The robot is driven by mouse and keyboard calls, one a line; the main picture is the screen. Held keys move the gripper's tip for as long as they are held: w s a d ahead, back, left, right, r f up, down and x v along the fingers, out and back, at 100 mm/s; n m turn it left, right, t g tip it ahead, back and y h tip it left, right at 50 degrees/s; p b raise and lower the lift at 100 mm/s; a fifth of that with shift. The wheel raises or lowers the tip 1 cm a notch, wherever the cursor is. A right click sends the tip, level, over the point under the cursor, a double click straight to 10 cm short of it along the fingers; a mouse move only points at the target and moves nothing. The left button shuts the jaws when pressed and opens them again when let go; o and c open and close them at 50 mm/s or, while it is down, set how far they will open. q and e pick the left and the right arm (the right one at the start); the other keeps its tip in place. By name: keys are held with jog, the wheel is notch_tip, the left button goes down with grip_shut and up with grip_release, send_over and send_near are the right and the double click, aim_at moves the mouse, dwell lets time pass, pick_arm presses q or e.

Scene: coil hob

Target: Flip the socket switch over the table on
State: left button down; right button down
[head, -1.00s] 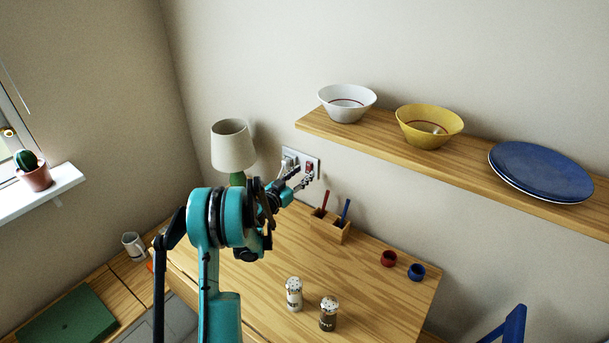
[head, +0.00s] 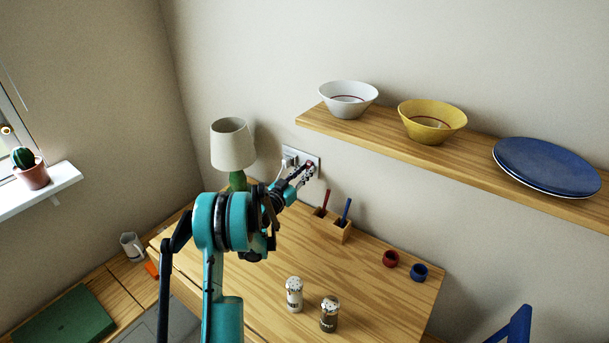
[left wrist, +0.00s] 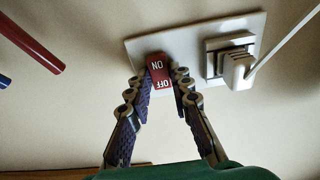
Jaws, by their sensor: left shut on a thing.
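The socket switch is a red rocker marked ON and OFF, set in a pale wall plate (left wrist: 188,50) above the table (head: 370,275). The switch shows in the left wrist view (left wrist: 159,72) between my fingertips, with its lettering upside down. In the head view only a bit of its red (head: 310,163) shows behind my fingers. My left gripper (head: 304,173) is at the plate, its fingers drawn in on either side of the switch; it also shows in the left wrist view (left wrist: 163,84). The rocker's exact tilt is hard to tell. My right gripper is not in view.
A white plug (left wrist: 234,68) with a cord sits beside the switch. A lamp (head: 232,146) stands left of my gripper. A wooden pen holder (head: 339,231) stands close below right. A shelf (head: 380,137) with bowls and plates hangs above right. Two shakers stand near the table's front.

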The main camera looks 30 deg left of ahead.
pick_arm(q)
jog(key=shift+f+t, duration=0.2)
jog(key=shift+t, duration=0.5)
jog(key=shift+f+t, duration=0.15)
jog(key=shift+t, duration=0.55)
jog(key=c, duration=1.4)
grip_release()
jog(key=shift+o, duration=0.2)
jog(key=v, duration=0.7)
jog(key=shift+s, duration=0.2)
